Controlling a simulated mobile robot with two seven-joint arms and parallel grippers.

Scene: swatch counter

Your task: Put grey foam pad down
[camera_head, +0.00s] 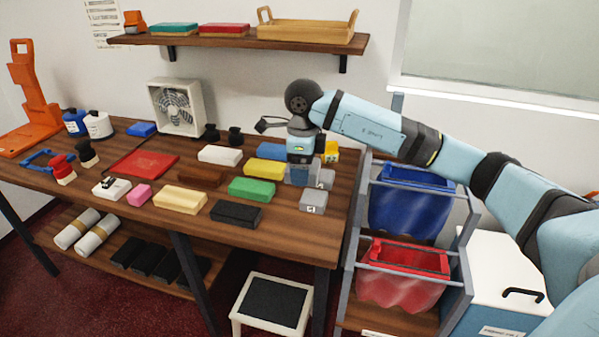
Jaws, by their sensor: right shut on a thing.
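My right gripper (300,160) points down over the right end of the wooden counter (285,228). It is shut on a grey block, which I take to be the grey foam pad (298,176). The gripper partly hides the pad. I cannot tell whether the pad touches the counter. A light grey block with a dark mark (313,201) lies just in front of it, and another grey block (326,179) shows close on its right. My left gripper is not in view.
Yellow (264,167), green (251,189) and black (236,213) blocks lie left of the gripper. A yellow item (331,152) is behind it. A fan (175,106) stands at the back. Blue (408,200) and red (402,272) bins stand in a rack at right.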

